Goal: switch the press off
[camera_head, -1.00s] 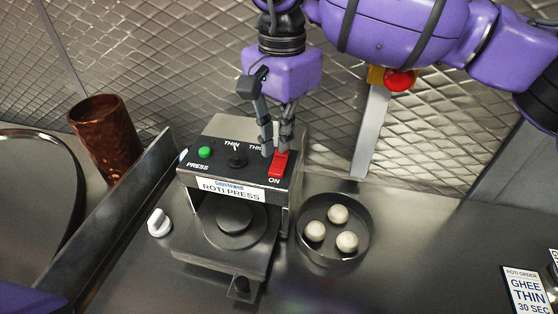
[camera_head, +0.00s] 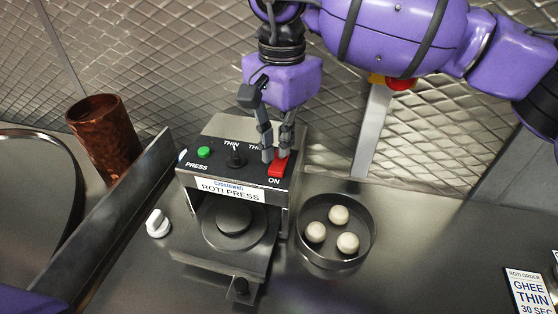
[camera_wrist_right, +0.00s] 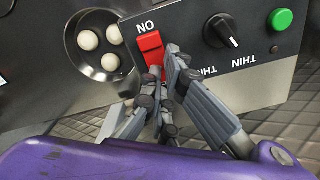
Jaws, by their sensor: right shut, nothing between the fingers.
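The roti press (camera_head: 222,192) stands on the steel counter, with a dark control panel on top. Its red rocker switch (camera_head: 277,167) sits at the panel's right end, above the word ON; the switch also shows in the right wrist view (camera_wrist_right: 150,44). My right gripper (camera_head: 274,158) is shut and empty, pointing down with its fingertips at the switch's upper edge. In the right wrist view the fingertips (camera_wrist_right: 166,62) are right beside the switch; whether they touch it I cannot tell. My left gripper is not in view.
A green button (camera_head: 204,152) and a dark knob (camera_head: 237,157) share the panel. A round pan (camera_head: 369,243) with three dough balls stands right of the press. A copper tumbler (camera_head: 104,140) and a metal divider (camera_head: 112,222) are left.

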